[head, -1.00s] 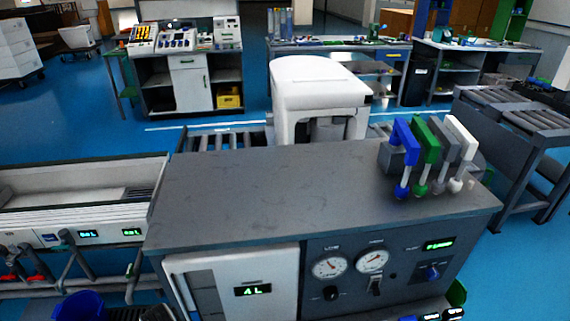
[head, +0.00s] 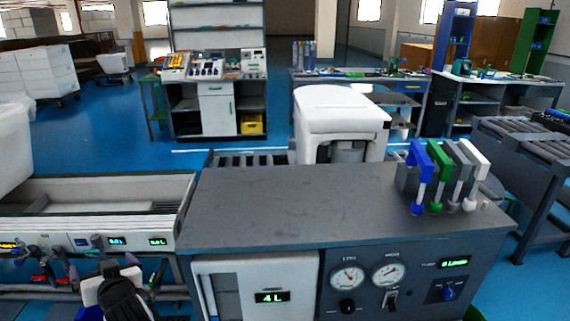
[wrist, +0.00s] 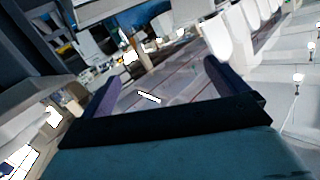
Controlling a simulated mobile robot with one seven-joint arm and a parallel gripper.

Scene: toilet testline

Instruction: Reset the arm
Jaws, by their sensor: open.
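My gripper (wrist: 163,85) shows in the wrist view as two dark purple fingers standing wide apart on a black bar. It is open, and nothing is held between the fingers. Beyond it are a tiled, tilted background and a row of white fixtures (wrist: 215,40), seen at a slant and partly blurred. In the head view, a black and white part at the lower left looks like part of my arm, but I cannot make out fingers there.
A grey test bench (head: 290,205) with gauges and a 4 L display stands in front. Colored handles (head: 421,165) rise at its right. A white toilet (head: 340,110) stands behind it on a roller conveyor (head: 245,158). A trough (head: 90,200) is at left. Blue floor (head: 110,130) is open behind.

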